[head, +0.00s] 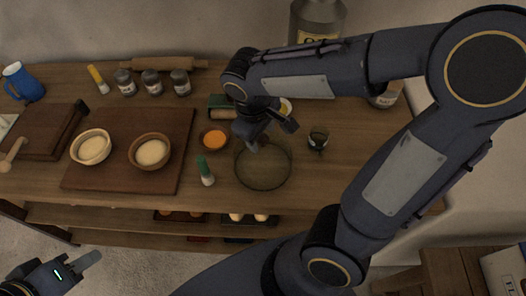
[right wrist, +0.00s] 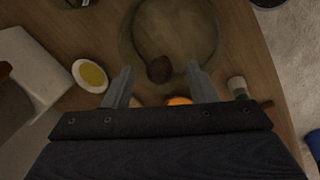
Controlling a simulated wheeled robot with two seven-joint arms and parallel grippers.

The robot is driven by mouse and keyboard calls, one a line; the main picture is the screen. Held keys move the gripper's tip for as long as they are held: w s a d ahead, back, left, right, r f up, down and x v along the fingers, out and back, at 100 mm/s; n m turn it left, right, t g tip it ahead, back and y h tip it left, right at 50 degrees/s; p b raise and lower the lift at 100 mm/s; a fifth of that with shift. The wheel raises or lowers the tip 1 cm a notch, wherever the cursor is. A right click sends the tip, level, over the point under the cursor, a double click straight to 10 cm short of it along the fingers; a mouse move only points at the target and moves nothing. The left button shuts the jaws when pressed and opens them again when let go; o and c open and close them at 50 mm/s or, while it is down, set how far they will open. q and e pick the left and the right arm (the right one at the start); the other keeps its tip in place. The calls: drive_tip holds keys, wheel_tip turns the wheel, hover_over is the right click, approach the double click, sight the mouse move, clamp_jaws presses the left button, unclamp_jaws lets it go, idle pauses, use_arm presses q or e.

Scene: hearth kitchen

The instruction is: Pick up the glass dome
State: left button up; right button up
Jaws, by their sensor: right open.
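The glass dome (head: 263,180) is a clear, round cover standing on the wooden counter, right of the green-capped bottle. In the right wrist view the dome (right wrist: 205,45) shows from above, with its dark round knob (right wrist: 159,69) between the two fingertips. My right gripper (head: 272,134) is open over the top of the dome, and it also shows in the right wrist view (right wrist: 160,76). Whether the fingers touch the knob I cannot tell. My left gripper (head: 88,260) is at the lower left, off the counter, far from the dome; its jaw opening is unclear.
A bowl of orange contents (head: 215,139) and a green-capped bottle (head: 206,172) stand left of the dome. A small dark glass (head: 318,138) stands to its right. Two bowls (head: 91,147) (head: 150,151) sit on a cutting board (head: 121,179). Spice jars (head: 152,83) line the back.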

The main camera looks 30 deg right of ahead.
clamp_jaws()
drive_tip(key=shift+r, duration=0.2)
idle(0.3)
